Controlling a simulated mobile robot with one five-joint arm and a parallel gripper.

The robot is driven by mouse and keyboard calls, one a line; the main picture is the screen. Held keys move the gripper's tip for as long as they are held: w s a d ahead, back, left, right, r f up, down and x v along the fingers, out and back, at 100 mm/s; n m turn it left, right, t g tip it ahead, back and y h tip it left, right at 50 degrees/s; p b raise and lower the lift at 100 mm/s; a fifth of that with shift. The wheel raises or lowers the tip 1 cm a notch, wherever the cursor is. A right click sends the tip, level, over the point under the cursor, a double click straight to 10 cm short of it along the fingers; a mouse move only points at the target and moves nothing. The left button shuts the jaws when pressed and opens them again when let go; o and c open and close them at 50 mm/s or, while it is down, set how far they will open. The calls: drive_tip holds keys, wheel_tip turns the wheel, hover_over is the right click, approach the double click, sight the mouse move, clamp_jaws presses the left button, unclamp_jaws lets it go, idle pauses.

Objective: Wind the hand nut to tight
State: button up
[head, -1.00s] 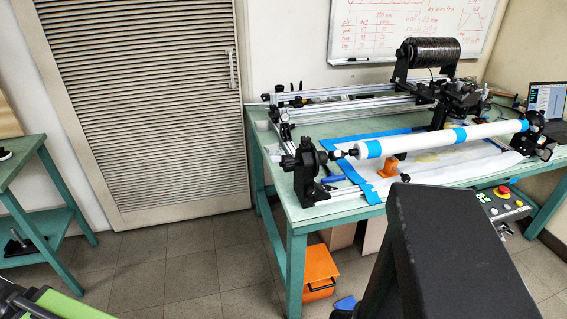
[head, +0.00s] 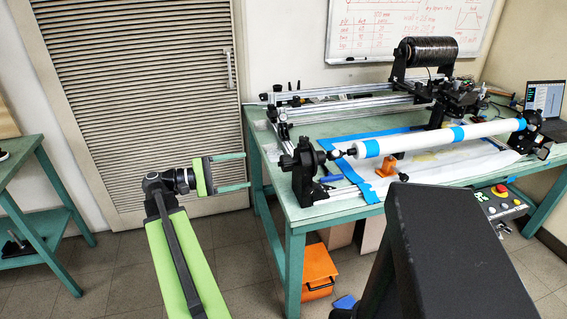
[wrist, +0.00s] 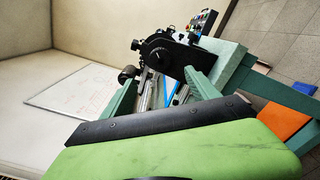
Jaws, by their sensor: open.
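My gripper (head: 247,170) is open and empty, left of the bench's left end. Its two green fingers point right, toward the black headstock (head: 305,170), with a clear gap between them and it. The headstock has a round black wheel-like part (head: 308,148) at its top. A white mandrel tube with blue bands (head: 405,142) runs right from a small coupling (head: 336,155) beside it. I cannot tell which round part is the hand nut. In the wrist view the headstock (wrist: 172,52) shows beyond my open fingers (wrist: 162,76).
The green bench (head: 330,208) carries rails, a carriage and a black tow spool (head: 432,50). An orange box (head: 319,272) is on the floor under it. A side table (head: 30,165) stands at the far left. Floor left of the bench is clear.

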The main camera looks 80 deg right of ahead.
sight(282, 164)
drive_tip(key=x, duration=1.4)
drive_tip(key=c, duration=1.3)
drive_tip(key=shift+w+d, duration=0.15)
drive_tip(key=shift+d, duration=0.05)
drive_tip(key=shift+c, duration=0.3)
drive_tip(key=shift+a, duration=0.1)
drive_tip(key=m, duration=0.3)
drive_tip(key=shift+a+m, duration=0.1)
drive_tip(key=shift+m, duration=0.3)
drive_tip(key=m, duration=0.4)
drive_tip(key=shift+f+m, duration=0.1)
drive_tip(key=shift+m, duration=0.3)
drive_tip(key=shift+a, duration=0.1)
